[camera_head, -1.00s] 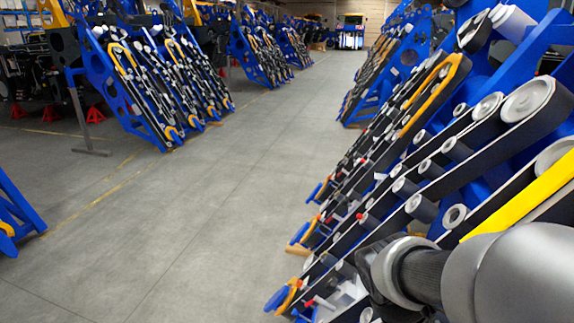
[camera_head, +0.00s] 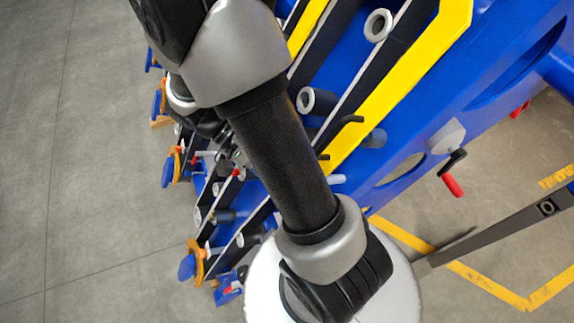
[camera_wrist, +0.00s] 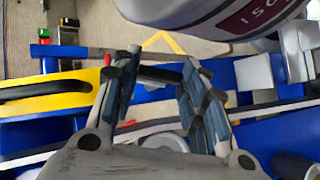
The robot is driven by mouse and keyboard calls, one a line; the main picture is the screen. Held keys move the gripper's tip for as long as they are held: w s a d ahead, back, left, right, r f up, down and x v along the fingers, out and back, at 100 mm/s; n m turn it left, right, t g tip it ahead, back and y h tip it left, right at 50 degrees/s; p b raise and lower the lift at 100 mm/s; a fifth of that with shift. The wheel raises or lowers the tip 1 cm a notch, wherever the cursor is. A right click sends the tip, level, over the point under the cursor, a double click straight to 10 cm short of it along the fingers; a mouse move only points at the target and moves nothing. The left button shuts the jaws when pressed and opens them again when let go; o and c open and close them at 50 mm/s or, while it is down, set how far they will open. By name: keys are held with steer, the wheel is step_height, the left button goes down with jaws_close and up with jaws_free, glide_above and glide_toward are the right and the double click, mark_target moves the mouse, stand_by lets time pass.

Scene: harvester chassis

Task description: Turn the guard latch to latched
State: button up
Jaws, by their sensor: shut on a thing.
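My gripper (camera_wrist: 161,72) shows from behind in the wrist view, its two fingers reaching forward on either side of a short dark bar. The bar, which appears to be the guard latch (camera_wrist: 160,74), spans between the fingertips, and the fingers are shut on it. Its mounting and exact angle are hard to make out. A yellow guard (camera_wrist: 70,82) with a black handle lies just left of the fingers. In the head view my gripper (camera_head: 233,156) is small and partly hidden by my arm, which also covers the latch.
The blue harvester frame (camera_head: 470,75) has yellow guard strips (camera_head: 410,75), grey rollers and belts close around the arm. A crank with a red grip (camera_head: 452,185) sticks out at right. Bare grey floor (camera_head: 80,150) is free at left.

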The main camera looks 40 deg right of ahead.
steer(key=shift+w+f+n+g+h+p, duration=0.15)
steer(key=shift+n+g+h+p, duration=0.55)
steer(key=shift+n, duration=1)
steer(key=o, duration=1.1)
steer(key=shift+c, duration=0.2)
steer(key=shift+a, duration=0.1)
steer(key=v, duration=1.2)
steer(key=shift+f, duration=0.25)
